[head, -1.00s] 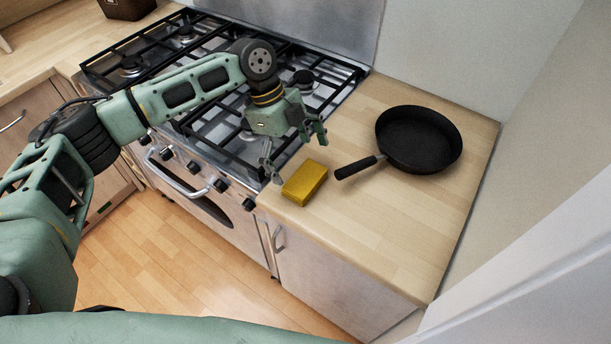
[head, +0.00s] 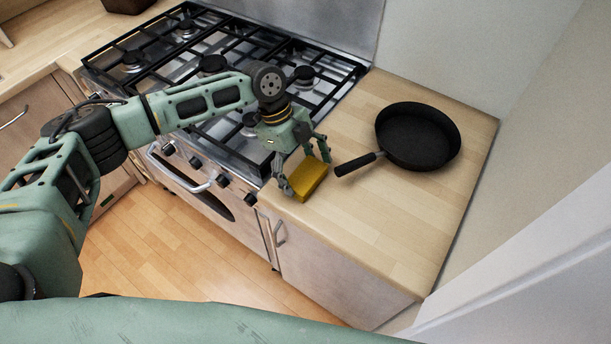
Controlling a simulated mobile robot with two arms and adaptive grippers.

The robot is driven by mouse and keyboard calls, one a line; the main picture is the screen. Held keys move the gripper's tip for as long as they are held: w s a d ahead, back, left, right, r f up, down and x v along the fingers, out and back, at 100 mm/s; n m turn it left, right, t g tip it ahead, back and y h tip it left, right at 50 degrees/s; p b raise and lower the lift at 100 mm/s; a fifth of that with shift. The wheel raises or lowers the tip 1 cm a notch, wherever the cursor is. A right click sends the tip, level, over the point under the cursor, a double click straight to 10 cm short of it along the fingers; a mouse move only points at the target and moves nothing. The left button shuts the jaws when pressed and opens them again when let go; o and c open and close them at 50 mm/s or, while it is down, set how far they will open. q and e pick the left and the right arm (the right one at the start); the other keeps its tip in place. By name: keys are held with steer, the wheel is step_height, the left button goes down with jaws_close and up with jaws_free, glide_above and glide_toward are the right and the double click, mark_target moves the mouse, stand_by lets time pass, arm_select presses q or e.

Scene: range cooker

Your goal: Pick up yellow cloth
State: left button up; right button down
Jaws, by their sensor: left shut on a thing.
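The yellow cloth (head: 311,181) is a folded, block-like yellow piece on the wooden counter, near its front edge and just right of the cooker. My left gripper (head: 305,172) reaches over the cooker's front right corner and is shut on the cloth, with one finger at its left side and the other at its far right side. The cloth's far left part is partly hidden by the gripper. I cannot tell any gap between the cloth and the counter. My right gripper is not in view.
A black frying pan (head: 418,137) sits on the counter to the right, its handle (head: 357,164) pointing toward the cloth. The range cooker (head: 212,66) with black grates lies left. A wall bounds the counter at right. The counter's front right part is clear.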

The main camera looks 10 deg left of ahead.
mark_target(303, 173)
arm_select(q)
steer(key=shift+c, duration=0.2)
steer(key=shift+r, duration=0.3)
step_height(303, 173, up, 10)
steer(key=b, duration=0.2)
steer(key=shift+f+b, duration=0.25)
steer(key=shift+b, duration=0.05)
steer(key=o, duration=0.5)
steer(key=c, duration=0.4)
